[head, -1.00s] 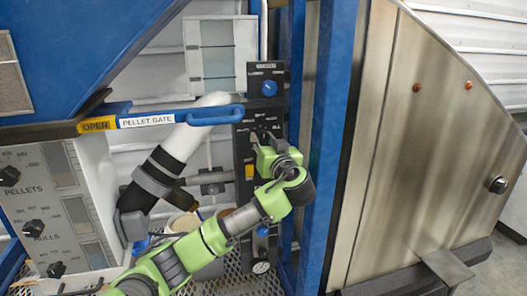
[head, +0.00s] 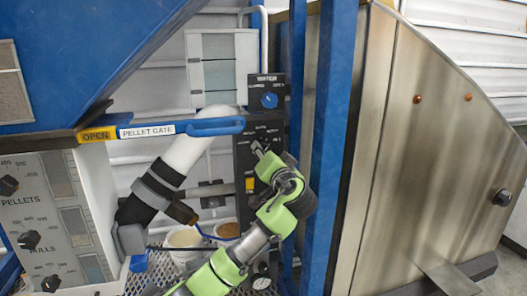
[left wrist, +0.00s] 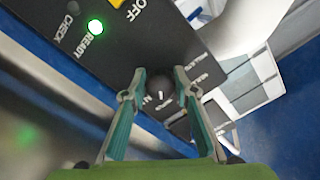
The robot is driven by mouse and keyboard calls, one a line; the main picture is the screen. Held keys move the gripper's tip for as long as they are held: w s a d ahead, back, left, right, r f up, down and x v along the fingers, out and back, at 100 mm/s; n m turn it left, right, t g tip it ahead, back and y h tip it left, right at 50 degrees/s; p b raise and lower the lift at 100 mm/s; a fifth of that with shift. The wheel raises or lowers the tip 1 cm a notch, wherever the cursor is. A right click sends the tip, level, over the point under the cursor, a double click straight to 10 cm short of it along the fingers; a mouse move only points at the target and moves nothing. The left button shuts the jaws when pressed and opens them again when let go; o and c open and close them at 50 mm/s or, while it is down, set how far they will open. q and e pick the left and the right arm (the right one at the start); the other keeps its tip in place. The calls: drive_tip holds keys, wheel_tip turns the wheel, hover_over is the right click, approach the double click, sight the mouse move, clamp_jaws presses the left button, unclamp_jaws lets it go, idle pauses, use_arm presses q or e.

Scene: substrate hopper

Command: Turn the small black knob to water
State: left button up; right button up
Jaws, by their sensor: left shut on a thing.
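The small black knob (left wrist: 159,84) shows between my left gripper's (left wrist: 160,98) two fingers in the left wrist view, with a white pointer line on its face. The fingers are closed in on its sides. In the head view my left gripper (head: 262,153) is at the black control panel (head: 242,163), below the blue knob, and the small knob is too small and covered to make out there. The white labels around the knob in the wrist view are mostly unreadable. My right gripper is not in view.
A blue knob (head: 269,100) on an upper panel sits above my gripper. The blue pellet gate handle (head: 215,127) juts out close to its left. A blue post (head: 333,130) stands close on the right. A lit green READY lamp (left wrist: 95,27) shows on the panel.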

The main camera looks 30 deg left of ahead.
use_arm(q)
drive_tip(key=shift+m, duration=0.3)
drive_tip(key=o, duration=1.1)
drive_tip(key=v, duration=1.2)
